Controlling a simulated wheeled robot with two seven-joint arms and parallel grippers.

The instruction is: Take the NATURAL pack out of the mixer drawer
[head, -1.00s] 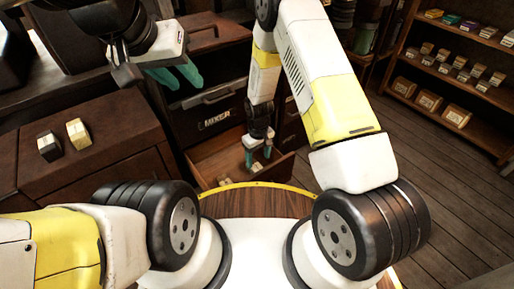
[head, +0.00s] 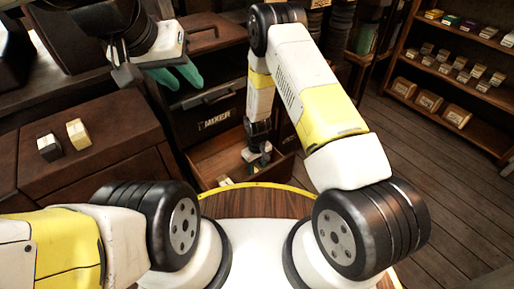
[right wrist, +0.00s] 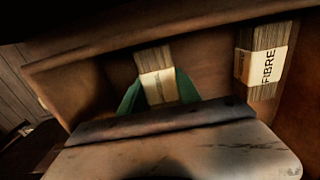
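The open mixer drawer (head: 205,168) is brown wood and sits below a dark front marked MIXER (head: 214,119). My right gripper (head: 257,158) reaches down into it. In the right wrist view, the green fingers of my right gripper (right wrist: 158,92) stand on both sides of a banded pack (right wrist: 157,72), close against it. The pack's label is not readable, and whether the fingers grip it is unclear. A pack marked FIBRE (right wrist: 262,62) stands to the right in the drawer. My left gripper (head: 180,76) is open and empty, left of the MIXER front.
A dark pack (head: 48,147) and a yellowish pack (head: 78,133) stand on the brown cabinet (head: 105,150) at left. A shelf (head: 470,100) with several small boxes is at right. A round wooden top with a yellow rim (head: 255,203) lies before the drawer. The floor at right is clear.

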